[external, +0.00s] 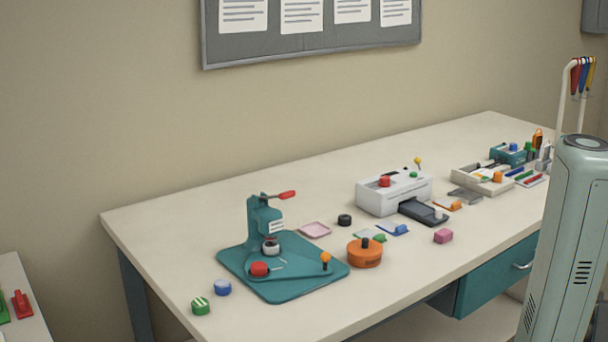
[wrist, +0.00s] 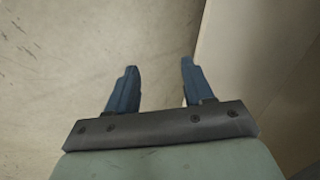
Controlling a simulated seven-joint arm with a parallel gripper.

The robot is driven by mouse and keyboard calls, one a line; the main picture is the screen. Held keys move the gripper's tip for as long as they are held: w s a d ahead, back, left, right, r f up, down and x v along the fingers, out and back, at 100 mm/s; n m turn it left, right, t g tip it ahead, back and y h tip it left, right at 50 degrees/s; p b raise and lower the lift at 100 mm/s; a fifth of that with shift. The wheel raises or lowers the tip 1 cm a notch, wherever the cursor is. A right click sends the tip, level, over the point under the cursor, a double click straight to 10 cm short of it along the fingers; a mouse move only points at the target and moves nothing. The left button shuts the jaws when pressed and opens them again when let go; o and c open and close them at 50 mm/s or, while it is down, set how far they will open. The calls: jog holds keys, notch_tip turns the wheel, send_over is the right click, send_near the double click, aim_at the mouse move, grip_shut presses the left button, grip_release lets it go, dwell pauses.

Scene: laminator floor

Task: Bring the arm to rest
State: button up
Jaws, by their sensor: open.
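My gripper (wrist: 157,80) shows in the wrist view with its two dark blue fingers spread apart. Nothing is between them. Behind the fingers in that view is a pale scuffed surface, with a plain beige face on the right. In the external view the gripper is not visible. A pale green column-like body that I take to be part of me stands at the right edge, in front of the workbench (external: 165,235).
The bench carries a teal press (external: 262,225) on a teal base, a white laminator (external: 393,192), an orange round container (external: 365,253), a pink block (external: 443,236) and several small coloured parts. A parts tray (external: 470,188) sits farther right. The bench's far left is clear.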

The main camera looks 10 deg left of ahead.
jog(key=s+a+f+n+g+h, duration=0.1)
jog(key=s+n+g, duration=0.2)
jog(key=s, duration=1.3)
jog(key=s+a+f+n+g+h, duration=0.1)
jog(key=s+g, duration=0.5)
jog(key=s, duration=1.1)
jog(key=shift+a+f+n+h, duration=0.3)
jog(key=shift+f+n+h, duration=0.4)
jog(key=shift+n, duration=0.3)
